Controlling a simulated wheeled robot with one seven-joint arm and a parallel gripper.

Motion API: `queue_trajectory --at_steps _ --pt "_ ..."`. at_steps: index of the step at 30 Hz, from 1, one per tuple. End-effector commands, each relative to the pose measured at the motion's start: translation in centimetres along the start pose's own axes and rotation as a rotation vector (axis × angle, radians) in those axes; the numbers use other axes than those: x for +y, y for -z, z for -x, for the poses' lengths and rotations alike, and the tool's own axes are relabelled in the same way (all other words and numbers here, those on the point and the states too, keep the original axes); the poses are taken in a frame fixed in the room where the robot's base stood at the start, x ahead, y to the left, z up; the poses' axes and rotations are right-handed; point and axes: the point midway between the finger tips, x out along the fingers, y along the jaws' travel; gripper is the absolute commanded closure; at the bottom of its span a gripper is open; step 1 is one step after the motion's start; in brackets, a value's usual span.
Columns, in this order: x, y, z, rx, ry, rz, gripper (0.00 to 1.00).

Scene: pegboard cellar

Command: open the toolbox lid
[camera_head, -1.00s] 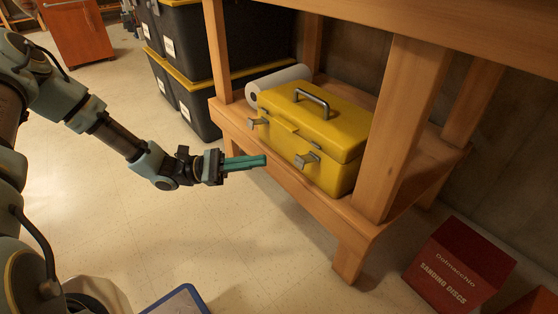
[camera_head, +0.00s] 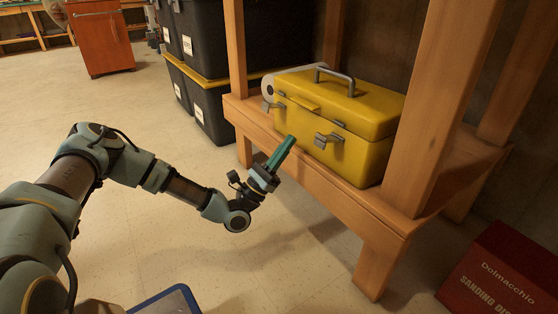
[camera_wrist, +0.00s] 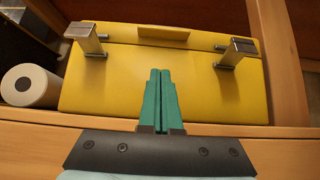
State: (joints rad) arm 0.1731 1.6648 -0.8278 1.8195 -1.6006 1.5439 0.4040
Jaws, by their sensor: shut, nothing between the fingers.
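The yellow toolbox (camera_head: 350,155) sits on the low wooden shelf with its lid (camera_head: 345,108) down. A grey handle (camera_head: 335,76) stands on top, and two grey latches stick out from the front, a left latch (camera_head: 272,103) and a right latch (camera_head: 327,140). A yellow lip (camera_head: 300,101) lies between them. My gripper (camera_head: 289,139) has green fingers, is shut and empty, and points up toward the box front, apart from it in the head view. In the wrist view the fingers (camera_wrist: 161,75) lie between the left latch (camera_wrist: 87,38) and the right latch (camera_wrist: 236,52), below the lip (camera_wrist: 163,33).
The shelf's front edge (camera_head: 320,185) runs below the box, and a thick wooden post (camera_head: 438,120) stands close on its right. A white paper roll (camera_wrist: 30,85) lies left of the box. Black bins (camera_head: 215,105) stand behind left; a red box (camera_head: 495,275) is on the floor.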

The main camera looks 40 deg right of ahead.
Motion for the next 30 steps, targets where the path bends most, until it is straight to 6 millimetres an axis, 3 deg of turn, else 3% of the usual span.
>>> queue_trajectory --at_steps 6,12,30 --pt "-0.1 0.3 -4.3 -0.001 0.005 -0.001 1.00" --pt "0.0 -1.7 -6.0 0.001 0.003 -0.002 1.00" --pt "0.0 -2.8 -7.1 0.002 0.001 0.000 1.00"
